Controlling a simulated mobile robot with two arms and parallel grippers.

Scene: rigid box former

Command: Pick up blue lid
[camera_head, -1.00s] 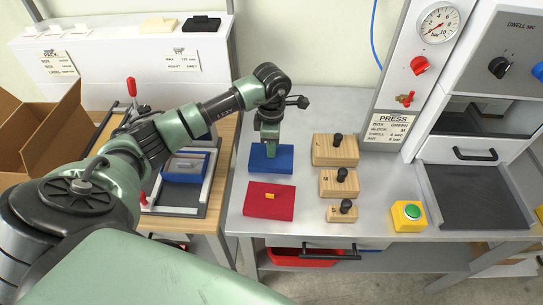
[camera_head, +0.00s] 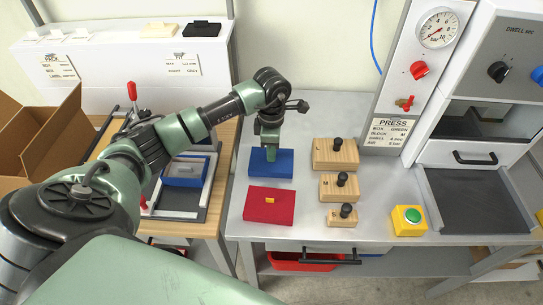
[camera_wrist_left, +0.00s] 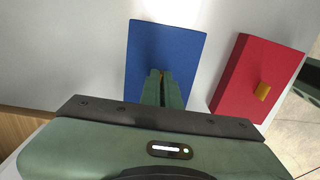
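The blue lid (camera_head: 284,170) is a flat blue rectangle on the grey metal bench, behind the red lid (camera_head: 250,205). It also shows in the wrist view (camera_wrist_left: 196,55) under my fingers. My left gripper (camera_head: 270,155) points down at the middle of the blue lid. In the wrist view its two green fingers (camera_wrist_left: 164,84) are close together, with a thin yellowish bit between them that looks like the lid's tab; they hide most of it. The lid appears to rest on the bench. My right gripper is not in view.
The red lid with a yellow tab lies just in front. Several wooden blocks with black knobs (camera_head: 335,153) stand to the right, then a green button on a yellow box (camera_head: 408,221). A blue box (camera_head: 184,172) sits in a fixture on the left table beneath my arm.

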